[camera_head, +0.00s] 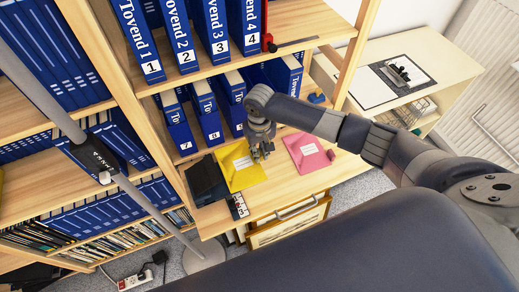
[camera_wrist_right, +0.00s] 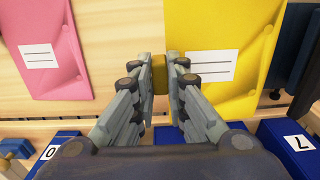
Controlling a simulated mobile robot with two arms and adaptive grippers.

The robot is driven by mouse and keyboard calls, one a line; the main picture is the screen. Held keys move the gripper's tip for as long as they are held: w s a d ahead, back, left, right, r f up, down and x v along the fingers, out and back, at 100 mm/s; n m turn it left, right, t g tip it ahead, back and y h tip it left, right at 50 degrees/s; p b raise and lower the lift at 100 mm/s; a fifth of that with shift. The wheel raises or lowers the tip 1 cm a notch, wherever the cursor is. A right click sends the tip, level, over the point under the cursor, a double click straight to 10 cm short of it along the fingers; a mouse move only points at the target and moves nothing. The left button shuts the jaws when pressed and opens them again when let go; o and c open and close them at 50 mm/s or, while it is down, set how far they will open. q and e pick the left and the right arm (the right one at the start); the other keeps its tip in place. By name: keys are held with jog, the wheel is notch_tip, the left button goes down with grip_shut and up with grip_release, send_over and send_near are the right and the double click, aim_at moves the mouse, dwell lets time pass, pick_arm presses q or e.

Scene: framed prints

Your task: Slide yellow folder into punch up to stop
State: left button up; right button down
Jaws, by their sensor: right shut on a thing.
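The yellow folder (camera_head: 238,168) lies flat on the wooden shelf, with its left edge close against the black punch (camera_head: 206,182); whether it is inside the punch's slot I cannot tell. My right gripper (camera_head: 261,152) is shut on the folder's right edge. In the right wrist view the fingers (camera_wrist_right: 160,75) pinch a yellow part at the side of the folder (camera_wrist_right: 215,60), and the dark punch (camera_wrist_right: 293,45) shows beyond it at the right. My left gripper is not in view.
A pink folder (camera_head: 308,152) lies on the same shelf to the right. Blue numbered binders (camera_head: 204,105) stand behind, and more fill the shelf above (camera_head: 215,35). A small dark card (camera_head: 238,206) is at the shelf's front edge. A grey pole (camera_head: 110,165) stands at the left.

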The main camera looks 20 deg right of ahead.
aim_at(236, 166)
jog(key=shift+p, duration=0.55)
jog(key=shift+f+b, duration=0.35)
jog(key=shift+f, duration=0.5)
jog(key=shift+a, duration=0.5)
jog(key=shift+s+a+f, duration=0.1)
jog(key=shift+a+f, duration=0.2)
jog(key=shift+a, duration=0.45)
jog(key=shift+a+f, duration=0.25)
jog(key=shift+a, duration=0.45)
jog(key=shift+a+f, duration=0.4)
jog(key=shift+a, duration=0.05)
jog(key=shift+s+a+p, duration=0.1)
jog(key=shift+a+p, duration=0.2)
jog(key=shift+a, duration=1.55)
